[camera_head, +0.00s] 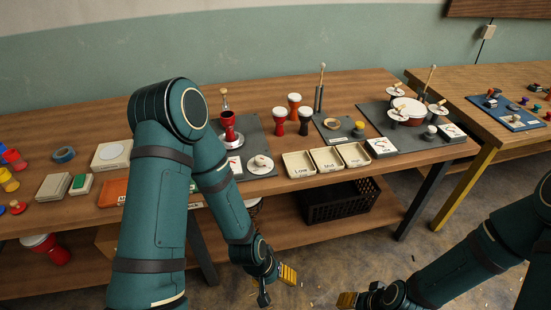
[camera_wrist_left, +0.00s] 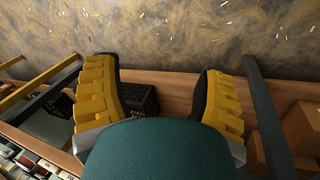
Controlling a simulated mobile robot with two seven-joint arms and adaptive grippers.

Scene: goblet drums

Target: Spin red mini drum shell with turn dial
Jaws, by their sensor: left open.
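A red mini drum shell (camera_head: 228,120) stands upright on a grey mat (camera_head: 264,136) on the workbench, with a wooden-handled tool (camera_head: 224,97) above it. A pale round dial with a knob (camera_head: 260,164) sits at the mat's front; I take it for the turn dial. My left gripper (camera_head: 276,286) is open and empty, low in front of the bench, well away from shell and dial. Its spread yellow fingers also show in the left wrist view (camera_wrist_left: 160,95), with no drum between them. My right gripper (camera_head: 350,300) is partly cut off at the bottom edge.
Small goblet drums (camera_head: 295,106) stand right of the mat. Labelled trays (camera_head: 328,159) line the front edge. A larger drum (camera_head: 408,111) is on another mat. A black crate (camera_head: 340,200) sits on the lower shelf. My left arm hides part of the bench.

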